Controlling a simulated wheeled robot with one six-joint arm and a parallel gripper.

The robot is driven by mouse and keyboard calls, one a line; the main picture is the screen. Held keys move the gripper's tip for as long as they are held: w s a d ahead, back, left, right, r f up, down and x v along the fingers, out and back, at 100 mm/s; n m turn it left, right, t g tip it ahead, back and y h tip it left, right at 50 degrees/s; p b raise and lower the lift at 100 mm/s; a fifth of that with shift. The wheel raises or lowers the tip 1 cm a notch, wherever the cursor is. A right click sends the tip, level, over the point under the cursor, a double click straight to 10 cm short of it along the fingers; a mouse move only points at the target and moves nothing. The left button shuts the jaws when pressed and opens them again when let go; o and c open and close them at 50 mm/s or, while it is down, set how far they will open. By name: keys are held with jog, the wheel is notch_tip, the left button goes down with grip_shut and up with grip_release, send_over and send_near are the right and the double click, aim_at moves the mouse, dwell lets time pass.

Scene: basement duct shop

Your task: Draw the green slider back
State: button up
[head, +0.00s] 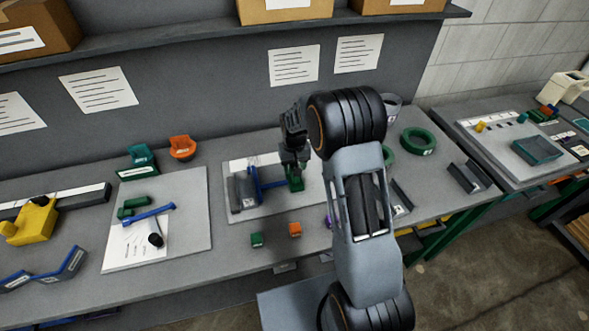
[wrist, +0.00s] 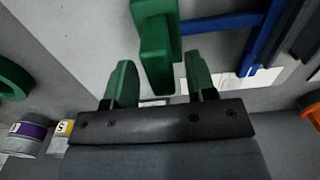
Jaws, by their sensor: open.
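Gaps show on both sides, so I cannot see contact. In the head view, my gripper (head: 292,170) points down over the right end of the blue frame (head: 257,183), beside a dark grey block (head: 240,192). Green shows at the fingers there, but slider and fingertips are hard to tell apart.
The fixture stands on a pale board (head: 275,207). A green cube (head: 256,240) and an orange cube (head: 295,229) lie in front. A green ring (head: 418,141) is at right. A board at left holds a blue bar (head: 148,215). My arm hides part of the bench.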

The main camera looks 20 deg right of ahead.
jog(key=shift+f, duration=1.35)
jog(key=shift+c, duration=0.2)
grip_shut()
